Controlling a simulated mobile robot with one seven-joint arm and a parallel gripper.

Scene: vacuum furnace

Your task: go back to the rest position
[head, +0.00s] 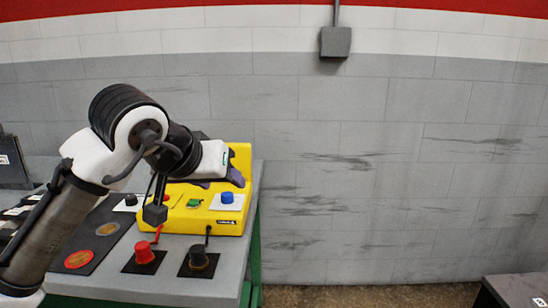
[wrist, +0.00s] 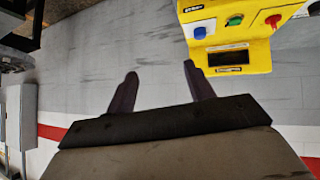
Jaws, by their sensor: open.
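My gripper (head: 236,177) is at the end of my bent arm, in front of the upper part of a yellow control box (head: 241,160). In the wrist view my gripper (wrist: 160,68) shows two dark fingers spread apart with nothing between them. The yellow box (wrist: 245,55) shows there at the top right, apart from the fingers, with a blue, a green and a red control. In the head view its blue button (head: 227,197) and green control (head: 194,203) are visible. My arm hides part of the box.
The grey table (head: 215,288) also bears a red knob (head: 145,252), a black knob (head: 198,256) and a black mat (head: 104,228) with round discs. A dark object (head: 12,165) stands at the far left. A grey box (head: 520,290) is at the lower right. Floor between is clear.

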